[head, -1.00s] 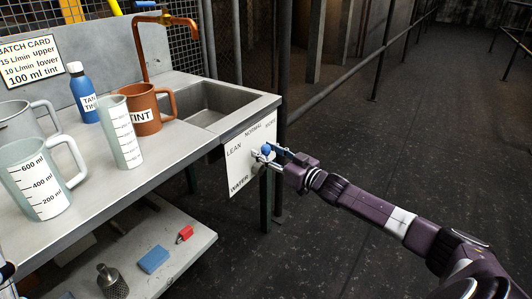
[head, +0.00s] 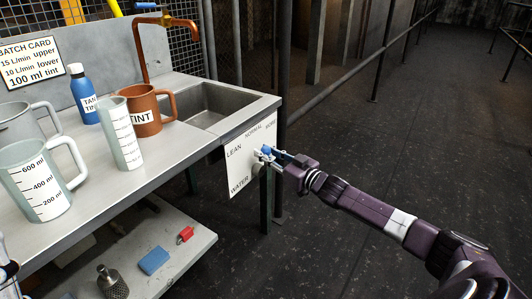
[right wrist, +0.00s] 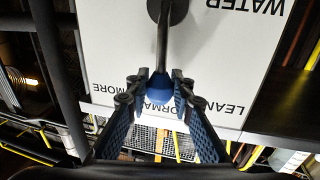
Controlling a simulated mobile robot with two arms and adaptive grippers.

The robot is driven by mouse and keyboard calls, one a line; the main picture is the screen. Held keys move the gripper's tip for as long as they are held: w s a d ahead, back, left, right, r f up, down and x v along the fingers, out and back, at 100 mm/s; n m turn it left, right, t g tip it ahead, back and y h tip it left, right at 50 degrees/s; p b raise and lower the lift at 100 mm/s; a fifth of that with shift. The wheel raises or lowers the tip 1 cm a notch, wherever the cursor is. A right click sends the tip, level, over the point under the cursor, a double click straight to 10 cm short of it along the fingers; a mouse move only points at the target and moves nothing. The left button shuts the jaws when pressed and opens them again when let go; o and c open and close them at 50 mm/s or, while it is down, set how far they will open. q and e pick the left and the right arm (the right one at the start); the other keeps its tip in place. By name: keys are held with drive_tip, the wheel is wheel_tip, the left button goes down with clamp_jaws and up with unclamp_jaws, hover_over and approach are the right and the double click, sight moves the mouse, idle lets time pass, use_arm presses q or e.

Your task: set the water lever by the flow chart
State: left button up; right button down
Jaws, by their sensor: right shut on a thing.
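The water lever (right wrist: 162,45) has a grey shaft and a blue knob (right wrist: 161,87). It is mounted on a white panel (head: 240,178) marked LEAN, NORMAL, MORE and WATER at the bench's end. In the right wrist view, where the words are upside down, the lever points toward NORMAL and partly covers that word. My right gripper (head: 266,154) is shut on the blue knob, also seen in the right wrist view (right wrist: 157,96). A batch card (head: 30,62) reads 15 L/min upper, 10 L/min lower, 100 ml tint. A sliver of my left arm shows at the left edge.
On the bench stand measuring jugs (head: 40,185), a clear beaker (head: 121,135), a brown TINT mug (head: 146,105) and a blue bottle (head: 84,95). A sink (head: 210,105) is behind the panel. The lower shelf holds small items. The floor to the right is clear.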

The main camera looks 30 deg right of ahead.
drive_tip(key=shift+s+a+n+p, duration=0.25)
drive_tip(key=shift+a+n+p, duration=0.4)
drive_tip(key=shift+n, duration=0.15)
drive_tip(key=n, duration=0.1)
drive_tip(key=a, duration=0.1)
drive_tip(key=n+p, duration=0.1)
drive_tip(key=shift+s+a+f+n+t+y, duration=0.25)
drive_tip(key=shift+s+f+n+t+y, duration=0.05)
drive_tip(key=shift+s+t, duration=0.1)
drive_tip(key=shift+s+a+f+n, duration=0.1)
drive_tip(key=shift+a+f+n, duration=0.15)
drive_tip(key=shift+n, duration=0.35)
use_arm(q)
drive_tip(key=w+d+f+g+y, duration=0.1)
drive_tip(key=w+f+g+y, duration=0.1)
drive_tip(key=w+f+g, duration=0.4)
drive_tip(key=shift+w+f+g, duration=0.3)
drive_tip(key=shift+w+f, duration=1.1)
drive_tip(key=shift+f, duration=0.4)
use_arm(e)
drive_tip(key=shift+s+a+f+n, duration=0.15)
drive_tip(key=shift+a+n, duration=0.25)
drive_tip(key=shift+n, duration=0.2)
use_arm(q)
drive_tip(key=shift+d, duration=0.1)
use_arm(e)
drive_tip(key=c, duration=1.7)
unclamp_jaws()
drive_tip(key=shift+o, duration=0.2)
